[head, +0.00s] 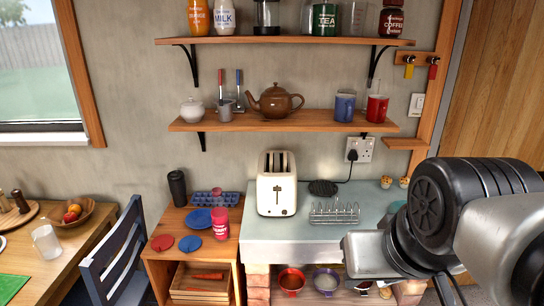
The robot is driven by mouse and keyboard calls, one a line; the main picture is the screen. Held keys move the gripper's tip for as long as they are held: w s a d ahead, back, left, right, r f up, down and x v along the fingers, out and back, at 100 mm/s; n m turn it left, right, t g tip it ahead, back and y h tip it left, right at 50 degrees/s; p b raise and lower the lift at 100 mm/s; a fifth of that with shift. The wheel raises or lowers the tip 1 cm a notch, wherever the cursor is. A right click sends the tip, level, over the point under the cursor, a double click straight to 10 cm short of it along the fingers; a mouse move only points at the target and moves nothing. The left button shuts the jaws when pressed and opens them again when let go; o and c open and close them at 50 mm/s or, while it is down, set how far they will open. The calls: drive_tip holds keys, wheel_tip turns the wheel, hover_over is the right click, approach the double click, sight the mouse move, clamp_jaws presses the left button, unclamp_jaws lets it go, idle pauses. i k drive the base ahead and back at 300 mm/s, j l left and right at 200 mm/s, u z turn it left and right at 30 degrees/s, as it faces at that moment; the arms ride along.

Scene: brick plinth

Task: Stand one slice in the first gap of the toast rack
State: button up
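The wire toast rack (334,213) stands on the pale grey plinth top, right of the toaster. Its gaps look empty, though they are small in this view. The cream toaster (276,192) stands at the back left of the plinth top. Upright shapes show at its top slots; I cannot tell clearly whether they are slices. No loose slice is clearly visible elsewhere. My gripper (375,262) is at the lower right, in front of the plinth and below and right of the rack, apart from it. My arm hides part of it, and its fingers cannot be made out.
A black cord runs from a dark coil (323,188) to the wall socket (359,149). Two small muffin-like items (404,182) sit at the plinth's right. The lower shelf (285,121) hangs above. A wooden cabinet (192,250) with a pink cup (220,224) stands left. The plinth top (260,232) is clear in front.

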sight(335, 207)
drive_tip(key=i+j, duration=0.65)
drive_tip(key=j, duration=0.15)
drive_tip(key=z, duration=0.7)
